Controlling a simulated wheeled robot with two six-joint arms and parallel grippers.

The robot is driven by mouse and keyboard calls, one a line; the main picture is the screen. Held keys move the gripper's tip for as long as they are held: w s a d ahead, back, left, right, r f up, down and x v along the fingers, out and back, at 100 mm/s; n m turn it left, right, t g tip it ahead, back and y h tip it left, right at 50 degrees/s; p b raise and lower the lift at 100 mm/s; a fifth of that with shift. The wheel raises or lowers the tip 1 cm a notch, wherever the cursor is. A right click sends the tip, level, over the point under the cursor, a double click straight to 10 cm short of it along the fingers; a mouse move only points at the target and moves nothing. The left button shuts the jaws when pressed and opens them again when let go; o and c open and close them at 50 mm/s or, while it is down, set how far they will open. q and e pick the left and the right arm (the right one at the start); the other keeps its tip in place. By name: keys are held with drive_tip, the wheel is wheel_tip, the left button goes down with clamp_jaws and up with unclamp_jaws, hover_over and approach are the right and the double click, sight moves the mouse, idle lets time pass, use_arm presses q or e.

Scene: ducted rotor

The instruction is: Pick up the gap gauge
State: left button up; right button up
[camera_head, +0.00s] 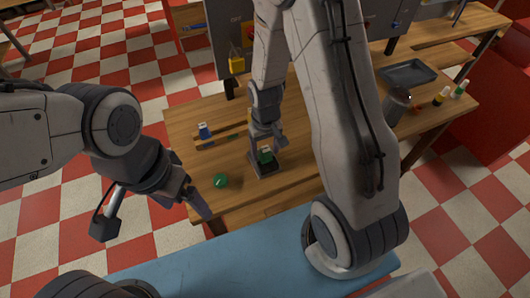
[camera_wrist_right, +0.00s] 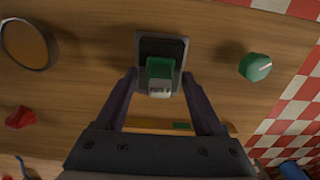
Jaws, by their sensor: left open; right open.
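A green block with a pale labelled end, which I take to be the gap gauge (camera_wrist_right: 160,77), stands in a small dark square holder (camera_wrist_right: 176,47) on the wooden table. It also shows in the head view (camera_head: 266,155), partly hidden by my gripper. My right gripper (camera_wrist_right: 155,80) is open, with one finger on each side of the block. Whether the fingers touch it I cannot tell. My left gripper (camera_head: 197,203) hangs empty near the table's front left corner, apart from the block, with its fingers partly seen.
A round green knob-like piece (camera_wrist_right: 256,67) lies beside the holder. A round dark-rimmed disc (camera_wrist_right: 29,44) and a red piece (camera_wrist_right: 20,118) lie on the other side. A dark tray (camera_head: 408,72) is at the back right. A blue piece (camera_head: 204,131) is further left.

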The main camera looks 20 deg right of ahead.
clamp_jaws()
drive_tip(key=shift+r, duration=0.15)
